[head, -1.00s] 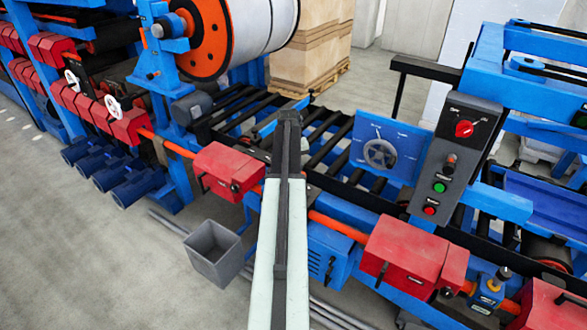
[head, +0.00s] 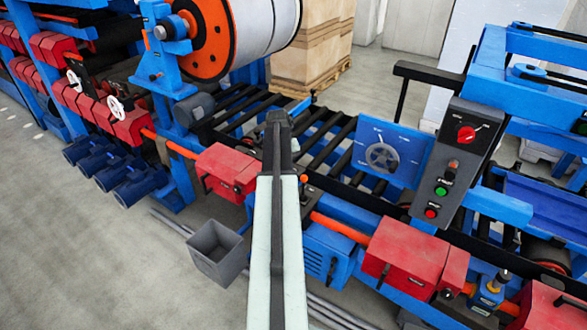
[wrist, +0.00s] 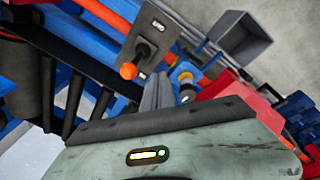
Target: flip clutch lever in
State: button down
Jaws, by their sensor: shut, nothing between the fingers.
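A black lever with an orange ball knob (wrist: 128,71) stands on a dark plate with a small white label in the wrist view. I take it as the clutch lever, but the label is too small to read. The orange knob also shows in the head view (head: 304,178), just right of my arm. My gripper (wrist: 158,80) is shut and empty; its grey fingers lie together to the right of the knob in the wrist view, with a visible gap in the picture. Whether they touch the lever's shaft I cannot tell. In the head view my arm hides the fingers.
A red box (head: 226,172) sits left of my arm on the orange shaft, and another red box (head: 405,248) sits to the right. A grey bin (head: 216,250) stands on the floor. A blue dial panel (head: 389,152) and control box (head: 457,160) rise behind. Rollers lie beyond.

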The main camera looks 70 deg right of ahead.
notch_tip(320, 180, up, 9)
jog(key=a+p, duration=0.2)
jog(key=p, duration=0.4)
jog(key=shift+w+a+f+p, duration=0.15)
jog(key=shift+f+p, duration=0.05)
jog(key=shift+p, duration=0.1)
